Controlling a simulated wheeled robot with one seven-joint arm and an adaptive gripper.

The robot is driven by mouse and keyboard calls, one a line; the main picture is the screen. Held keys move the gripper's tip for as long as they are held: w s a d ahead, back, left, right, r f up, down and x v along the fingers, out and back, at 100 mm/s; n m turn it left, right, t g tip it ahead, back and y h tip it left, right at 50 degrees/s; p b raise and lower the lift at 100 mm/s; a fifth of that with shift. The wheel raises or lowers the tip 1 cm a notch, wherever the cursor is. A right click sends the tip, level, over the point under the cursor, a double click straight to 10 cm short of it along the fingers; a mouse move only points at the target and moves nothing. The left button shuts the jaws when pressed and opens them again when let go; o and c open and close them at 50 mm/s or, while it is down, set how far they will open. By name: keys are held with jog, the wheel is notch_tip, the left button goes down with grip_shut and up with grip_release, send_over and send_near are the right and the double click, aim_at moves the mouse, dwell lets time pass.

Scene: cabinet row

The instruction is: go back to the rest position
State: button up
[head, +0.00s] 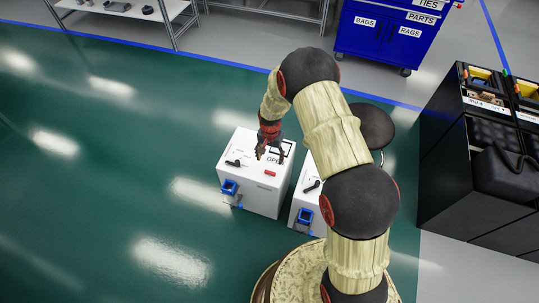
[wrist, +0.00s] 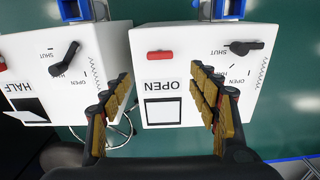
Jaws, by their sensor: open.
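My gripper (head: 266,152) is above the top of a white box (head: 262,198) at the end of my arm, which arches across the head view. In the wrist view my gripper (wrist: 163,80) is open, with its padded fingers apart and nothing between them. The white box (wrist: 180,105) there bears the word OPEN, a black-framed white panel (wrist: 163,111), a red part (wrist: 160,55) and a black lever (wrist: 243,47). A second white box (wrist: 85,100), marked HALF, stands beside it with its own black lever (wrist: 65,58). My arm partly hides this second box in the head view.
Green floor (head: 100,150) is clear at left. A round dark stool seat (head: 374,125) is behind my arm. A blue drawer cart (head: 385,40) stands at the back, black cabinets (head: 450,175) at right, and a metal table (head: 130,10) at top left.

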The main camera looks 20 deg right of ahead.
dwell(0.3)
jog(key=s+r+n+g, duration=0.2)
jog(key=s+n, duration=0.1)
jog(key=s, duration=0.5)
jog(key=s+r+n+t, duration=0.1)
jog(key=s+r, duration=0.6)
jog(key=r, duration=0.7)
jog(key=s+r+n+t, duration=0.2)
jog(key=s+r+t, duration=0.2)
jog(key=r, duration=1.1)
jog(key=s+r+n+t, duration=0.1)
jog(key=s+r+t, duration=0.1)
jog(key=s+r, duration=0.8)
notch_tip(320, 180, up, 5)
jog(key=shift+s+f+t, duration=0.1)
jog(key=shift+s+t, duration=0.2)
jog(key=shift+s, duration=0.1)
